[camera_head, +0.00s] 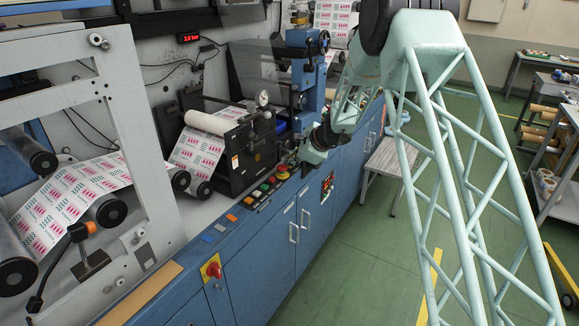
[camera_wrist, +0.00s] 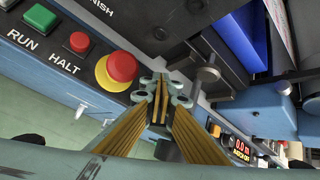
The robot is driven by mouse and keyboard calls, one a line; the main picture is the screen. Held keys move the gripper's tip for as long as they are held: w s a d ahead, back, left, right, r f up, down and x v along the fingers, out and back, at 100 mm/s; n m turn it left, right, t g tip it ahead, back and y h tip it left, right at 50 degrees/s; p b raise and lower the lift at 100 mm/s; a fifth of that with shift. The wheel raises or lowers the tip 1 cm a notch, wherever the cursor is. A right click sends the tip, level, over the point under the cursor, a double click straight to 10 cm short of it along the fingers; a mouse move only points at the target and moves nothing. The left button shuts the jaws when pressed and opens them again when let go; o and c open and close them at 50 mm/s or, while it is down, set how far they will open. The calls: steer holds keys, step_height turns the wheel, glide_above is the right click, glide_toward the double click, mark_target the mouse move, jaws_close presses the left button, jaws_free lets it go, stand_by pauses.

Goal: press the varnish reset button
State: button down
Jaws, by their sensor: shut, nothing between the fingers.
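My gripper (camera_wrist: 158,92) is shut and empty in the wrist view. Its tips are just right of a red mushroom button on a yellow base (camera_wrist: 117,68), over the edge of the machine's blue panel. I cannot tell whether they touch anything. A label ending in "NISH" (camera_wrist: 98,8) is on the dark part at the top left. I cannot tell which button is the varnish reset; it may be hidden behind my gripper. In the head view my arm reaches down to the far end of the button row, where the mushroom button (camera_head: 282,171) shows.
A green RUN button (camera_wrist: 40,17) and a red HALT button (camera_wrist: 77,42) stand left of the mushroom button. A black varnish unit with a roller (camera_head: 212,123) rises beside the panel. A red rotary switch (camera_head: 212,269) is nearer. The green floor (camera_head: 340,280) is open.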

steer(key=shift+r, duration=0.1)
stand_by(0.4)
steer(key=shift+r+p, duration=0.5)
steer(key=shift+r, duration=0.3)
steer(key=shift+r, duration=0.15)
steer(key=shift+r+p, duration=1.5)
steer(key=shift+r, duration=0.85)
steer(key=shift+r, duration=0.1)
